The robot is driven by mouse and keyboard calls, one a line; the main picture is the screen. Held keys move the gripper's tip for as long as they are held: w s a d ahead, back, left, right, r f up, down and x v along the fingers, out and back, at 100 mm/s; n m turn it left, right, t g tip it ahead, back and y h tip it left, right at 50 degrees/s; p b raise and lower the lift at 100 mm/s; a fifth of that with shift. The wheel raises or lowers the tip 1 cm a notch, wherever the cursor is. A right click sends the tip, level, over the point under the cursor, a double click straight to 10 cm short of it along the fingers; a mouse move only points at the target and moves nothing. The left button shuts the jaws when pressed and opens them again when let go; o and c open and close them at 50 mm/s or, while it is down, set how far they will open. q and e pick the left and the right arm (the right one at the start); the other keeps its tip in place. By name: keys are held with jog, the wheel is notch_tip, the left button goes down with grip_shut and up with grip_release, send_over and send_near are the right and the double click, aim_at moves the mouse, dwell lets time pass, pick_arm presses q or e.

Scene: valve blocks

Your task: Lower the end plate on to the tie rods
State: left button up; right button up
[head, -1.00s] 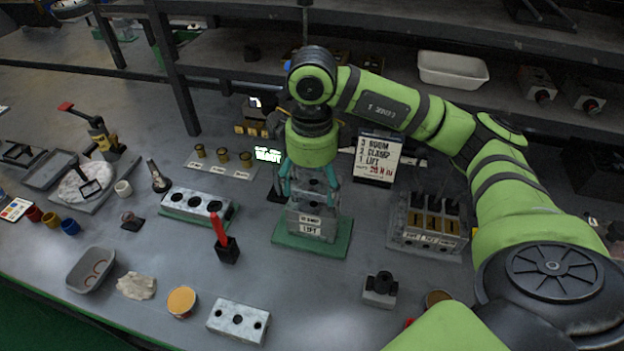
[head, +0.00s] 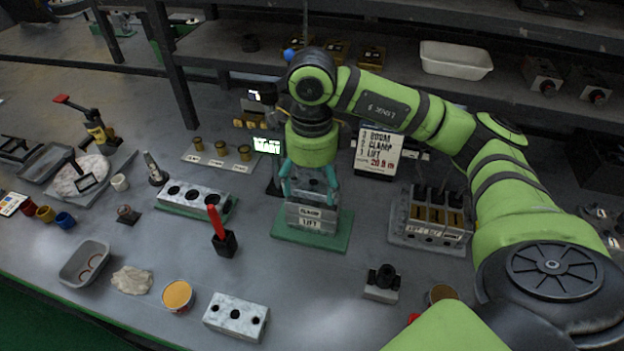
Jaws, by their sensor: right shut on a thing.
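The valve stack (head: 312,218), grey blocks with white labels reading CLAMP and LIFT, stands on a green base plate (head: 290,236) in mid-bench. My right gripper (head: 310,190) comes down from above, directly over the stack. Its two teal fingers are shut on a grey piece between them, which I take to be the end plate (head: 312,186). The piece is low over the stack, and its edges are mostly hidden by the fingers. The tie rods cannot be made out. Whether plate and stack touch is unclear. My left gripper is not in view.
A three-hole metal block (head: 193,198) lies left of the stack, and another (head: 236,317) at the front. A red-handled tool (head: 222,240) stands close left. A rack of valve blocks (head: 432,218) stands right, an order sign (head: 378,150) behind.

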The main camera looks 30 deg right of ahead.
aim_at(312, 186)
jog(key=shift+f+b, duration=0.95)
jog(key=shift+f, duration=0.15)
jog(key=o, duration=1.3)
jog(key=shift+r, duration=0.1)
notch_tip(312, 186, up, 12)
jog(key=shift+f, duration=0.1)
